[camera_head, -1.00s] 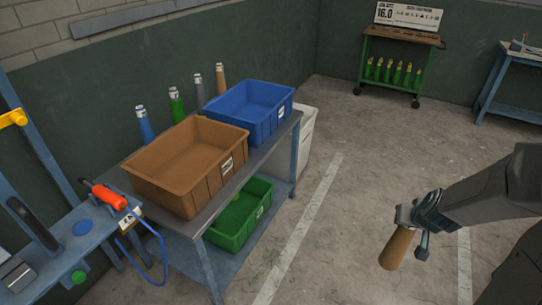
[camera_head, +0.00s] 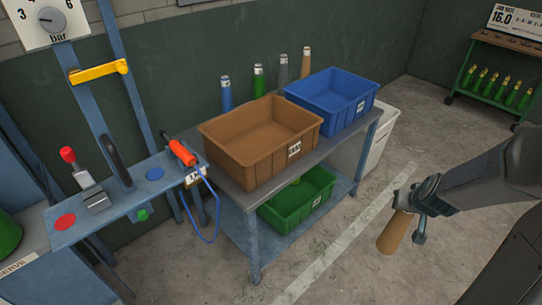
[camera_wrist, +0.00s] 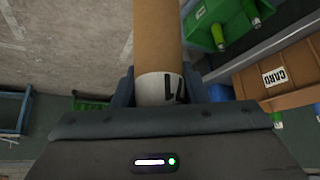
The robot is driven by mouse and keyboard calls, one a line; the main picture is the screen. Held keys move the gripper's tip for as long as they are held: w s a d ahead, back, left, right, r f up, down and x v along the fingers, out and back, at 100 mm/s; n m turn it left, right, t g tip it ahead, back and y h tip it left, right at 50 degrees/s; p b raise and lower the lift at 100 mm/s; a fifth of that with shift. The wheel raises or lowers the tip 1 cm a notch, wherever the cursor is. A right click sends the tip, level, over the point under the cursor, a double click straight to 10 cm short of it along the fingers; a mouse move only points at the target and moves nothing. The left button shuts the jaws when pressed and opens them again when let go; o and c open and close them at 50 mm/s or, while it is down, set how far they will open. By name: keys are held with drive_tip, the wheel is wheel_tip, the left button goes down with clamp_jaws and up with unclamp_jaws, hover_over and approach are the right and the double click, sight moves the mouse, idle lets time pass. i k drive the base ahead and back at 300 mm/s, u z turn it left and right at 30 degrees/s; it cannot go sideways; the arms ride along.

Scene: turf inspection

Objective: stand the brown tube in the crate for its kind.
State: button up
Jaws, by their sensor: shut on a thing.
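My gripper (camera_head: 419,203) is at the right of the head view, shut on a brown tube (camera_head: 394,233), which hangs tilted over the floor. The wrist view shows the brown tube (camera_wrist: 159,40) between the fingers, with a white, black-marked band near the jaws. A brown crate (camera_head: 244,159) stands on the table, away to the left of my gripper, and looks empty. In the wrist view its label reads CARD (camera_wrist: 275,76). A blue crate (camera_head: 347,118) stands to its right on the table. A green crate (camera_head: 300,209) is on the lower shelf.
Blue, green, grey and brown tubes (camera_head: 306,63) stand behind the crates by the wall. A blue bench (camera_head: 150,190) with a red-orange tool and cable is at the left. A white bin (camera_head: 378,139) stands beyond the table. Floor between my arm and the table is clear.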

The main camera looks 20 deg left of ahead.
sight(246, 160)
drive_tip(key=u, duration=1.45)
